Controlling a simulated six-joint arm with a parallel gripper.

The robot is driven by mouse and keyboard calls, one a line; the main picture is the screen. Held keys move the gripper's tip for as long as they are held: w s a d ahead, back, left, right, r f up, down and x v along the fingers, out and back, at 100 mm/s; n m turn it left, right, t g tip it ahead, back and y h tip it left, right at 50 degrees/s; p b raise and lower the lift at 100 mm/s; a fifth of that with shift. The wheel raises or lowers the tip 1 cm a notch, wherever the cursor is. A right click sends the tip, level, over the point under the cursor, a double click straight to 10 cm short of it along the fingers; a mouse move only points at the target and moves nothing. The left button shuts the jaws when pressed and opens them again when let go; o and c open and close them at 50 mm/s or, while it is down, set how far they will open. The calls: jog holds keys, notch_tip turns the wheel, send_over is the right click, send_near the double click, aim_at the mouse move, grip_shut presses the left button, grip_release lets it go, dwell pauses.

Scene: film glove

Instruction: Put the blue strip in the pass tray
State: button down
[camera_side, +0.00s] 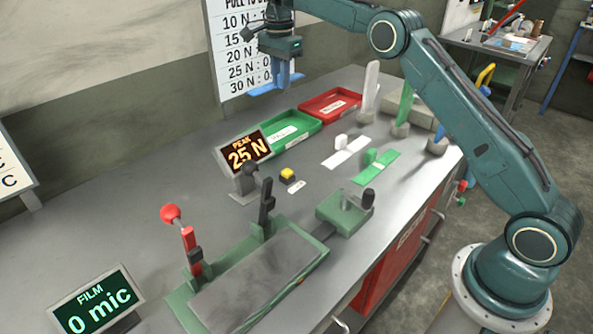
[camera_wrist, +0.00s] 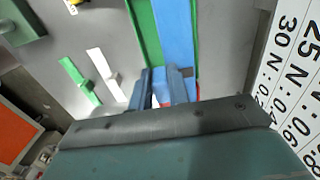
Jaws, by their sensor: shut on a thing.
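My gripper (camera_side: 284,80) is shut on the blue strip (camera_side: 268,89) and holds it level, in the air above the far side of the bench. In the wrist view the blue strip (camera_wrist: 176,30) reaches out from between the fingertips (camera_wrist: 166,75), over the green tray (camera_wrist: 143,28), and covers much of it. The green tray (camera_side: 262,143) lies on the bench, with a label too small to read. It appears empty in the side view. The red tray (camera_side: 312,108) adjoins it on the far side. I cannot read which tray says pass.
A white strip (camera_side: 346,151) and a green strip (camera_side: 376,168) lie to the right. A chart (camera_side: 240,45) hangs behind my gripper. A clamp fixture (camera_side: 255,275) fills the front.

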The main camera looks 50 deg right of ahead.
aim_at(283, 138)
jog(key=shift+f, duration=7.55)
jog(key=shift+f, duration=0.1)
jog(key=c, duration=1.3)
grip_release()
jog(key=shift+c, duration=0.2)
notch_tip(283, 138, up, 12)
jog(key=shift+f, duration=0.1)
jog(key=shift+r, duration=0.25)
